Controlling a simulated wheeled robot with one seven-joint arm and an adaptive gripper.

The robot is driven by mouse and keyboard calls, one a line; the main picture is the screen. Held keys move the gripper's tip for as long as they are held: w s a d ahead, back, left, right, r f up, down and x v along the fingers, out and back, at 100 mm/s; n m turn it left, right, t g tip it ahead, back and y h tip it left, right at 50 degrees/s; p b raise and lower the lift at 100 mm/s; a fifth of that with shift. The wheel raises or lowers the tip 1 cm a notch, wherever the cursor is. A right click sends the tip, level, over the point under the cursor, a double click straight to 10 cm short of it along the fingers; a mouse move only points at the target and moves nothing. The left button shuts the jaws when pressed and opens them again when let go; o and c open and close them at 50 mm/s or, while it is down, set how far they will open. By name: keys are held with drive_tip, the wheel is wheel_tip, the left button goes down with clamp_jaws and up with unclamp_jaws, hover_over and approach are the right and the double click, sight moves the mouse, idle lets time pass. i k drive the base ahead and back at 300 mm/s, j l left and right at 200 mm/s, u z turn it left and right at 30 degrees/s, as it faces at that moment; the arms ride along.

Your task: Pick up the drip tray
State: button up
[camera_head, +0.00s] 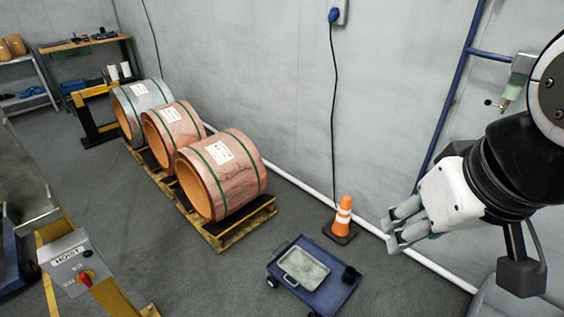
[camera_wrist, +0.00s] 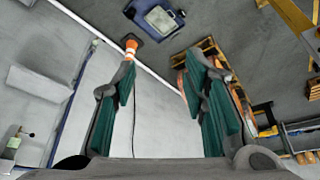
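The drip tray (camera_head: 303,267) is a shallow, pale grey-green rectangular tray. It lies on a low blue wheeled cart (camera_head: 325,296) on the floor, at the lower middle of the head view. In the wrist view the tray (camera_wrist: 160,18) shows near the top edge, beyond my fingertips. My gripper (camera_head: 391,231) is raised at the right of the head view, well apart from the tray. In the wrist view my gripper (camera_wrist: 161,72) has its two green-padded fingers spread wide, with nothing between them.
A small dark object (camera_head: 350,274) sits on the cart's right side. An orange cone (camera_head: 343,215) stands behind the cart, near the wall. Copper foil coils (camera_head: 243,172) rest on a wooden pallet to the left. A yellow hoist control post (camera_head: 75,262) stands at the lower left.

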sight(309, 273)
drive_tip(key=i+l+u, duration=0.3)
drive_tip(key=l, duration=0.35)
drive_tip(key=i+l+u, duration=0.15)
drive_tip(key=i+l, duration=0.15)
drive_tip(key=i+l+u, duration=0.15)
drive_tip(key=l, duration=0.25)
drive_tip(key=i+l+u, duration=0.15)
drive_tip(key=l, duration=0.25)
